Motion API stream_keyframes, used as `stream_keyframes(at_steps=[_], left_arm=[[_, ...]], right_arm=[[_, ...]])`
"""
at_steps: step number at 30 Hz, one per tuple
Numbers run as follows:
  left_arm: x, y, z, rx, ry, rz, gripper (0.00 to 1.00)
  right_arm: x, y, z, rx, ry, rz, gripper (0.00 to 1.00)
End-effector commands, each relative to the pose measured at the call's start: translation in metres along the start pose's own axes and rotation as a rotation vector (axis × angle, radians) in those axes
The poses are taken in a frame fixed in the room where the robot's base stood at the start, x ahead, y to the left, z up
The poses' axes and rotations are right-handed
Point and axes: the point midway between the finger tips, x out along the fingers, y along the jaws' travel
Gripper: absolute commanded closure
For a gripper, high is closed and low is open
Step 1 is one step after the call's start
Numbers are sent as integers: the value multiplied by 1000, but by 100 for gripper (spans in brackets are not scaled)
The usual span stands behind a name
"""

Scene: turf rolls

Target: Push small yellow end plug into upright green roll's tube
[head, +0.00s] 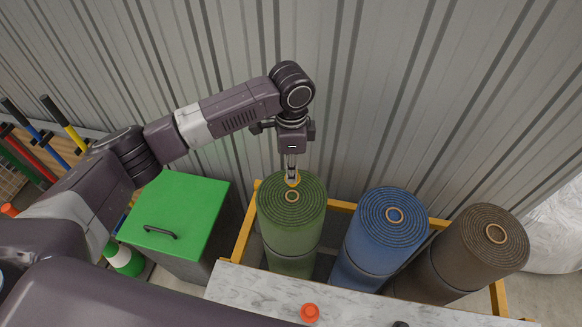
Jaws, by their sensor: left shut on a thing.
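The upright green roll (290,235) stands in the left part of a yellow-framed rack. The tan mouth of its tube (292,196) shows in the middle of its spiral top. My left gripper (292,176) points down over the back part of that top and is shut on the small yellow end plug (292,182). The plug shows just behind the tube mouth in the picture, mostly covered by the fingers. I cannot tell how high it is above the roll. My right gripper is not in view.
A blue roll (388,230) and a brown roll (470,250) stand to the right in the rack (242,222). A marble-topped surface (250,288) in front bears an orange plug (310,312). A green-lidded box (178,205) stands left; a ribbed wall (400,90) is behind.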

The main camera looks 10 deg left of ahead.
Motion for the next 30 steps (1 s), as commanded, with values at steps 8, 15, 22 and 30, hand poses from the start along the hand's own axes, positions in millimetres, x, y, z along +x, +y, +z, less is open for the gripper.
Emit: stream_keyframes(at_steps=[8, 15, 22, 30], left_arm=[[28, 1, 0, 0, -1, 1, 100], [46, 0, 0, 0, -1, 0, 100], [50, 0, 0, 0, 0, -1, 100], [50, 0, 0, 0, 0, 0, 100]], right_arm=[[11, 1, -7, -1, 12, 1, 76], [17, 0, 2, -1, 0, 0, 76], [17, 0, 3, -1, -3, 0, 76], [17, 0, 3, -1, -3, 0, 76]])
